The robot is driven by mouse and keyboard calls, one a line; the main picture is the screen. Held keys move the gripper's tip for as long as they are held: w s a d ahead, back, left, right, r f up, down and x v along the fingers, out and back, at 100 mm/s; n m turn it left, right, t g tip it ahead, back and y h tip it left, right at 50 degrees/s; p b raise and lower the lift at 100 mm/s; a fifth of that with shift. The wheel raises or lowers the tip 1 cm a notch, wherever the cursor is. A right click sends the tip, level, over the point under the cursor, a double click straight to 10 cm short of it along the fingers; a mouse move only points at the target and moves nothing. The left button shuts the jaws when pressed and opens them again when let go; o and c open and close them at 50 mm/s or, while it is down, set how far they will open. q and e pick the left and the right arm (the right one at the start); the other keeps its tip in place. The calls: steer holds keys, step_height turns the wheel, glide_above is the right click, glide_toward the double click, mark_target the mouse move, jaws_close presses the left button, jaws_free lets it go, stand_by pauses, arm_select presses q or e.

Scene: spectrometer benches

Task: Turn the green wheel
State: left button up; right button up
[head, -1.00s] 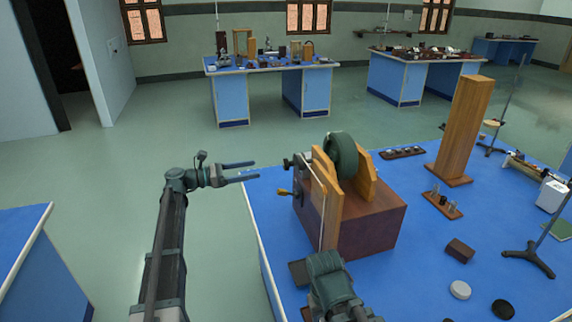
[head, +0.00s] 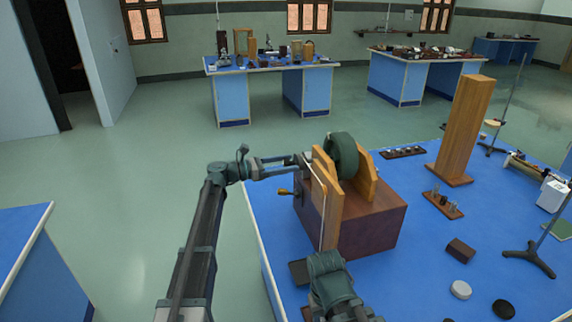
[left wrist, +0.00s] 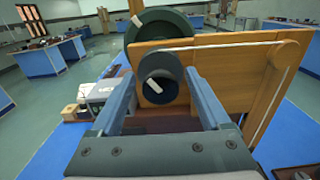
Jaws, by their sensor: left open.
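The dark green wheel (head: 342,155) stands upright between two wooden boards on a brown wooden box (head: 370,225). In the left wrist view the wheel (left wrist: 165,24) shows behind a board. A dark round hub with a white mark (left wrist: 160,75) sits in front of that board. My left gripper (head: 298,165) is open at the left side of the apparatus. In the left wrist view, its fingers (left wrist: 160,80) lie on either side of the hub; I cannot tell whether they touch it. My right arm shows at bottom centre; its jaw state cannot be made out.
A small handle with a yellow-orange grip (head: 284,191) sticks out left of the box, below my left gripper. A tall wooden block (head: 460,130), a stand (head: 530,258) and small discs (head: 461,290) are on the blue bench (head: 415,265). The floor left of it is clear.

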arm_select(q)
jaws_close()
stand_by(0.3)
stand_by(0.4)
steer(key=shift+w+n, duration=0.1)
steer(key=shift+n, duration=3.2)
jaws_free()
steer(key=shift+a, duration=0.15)
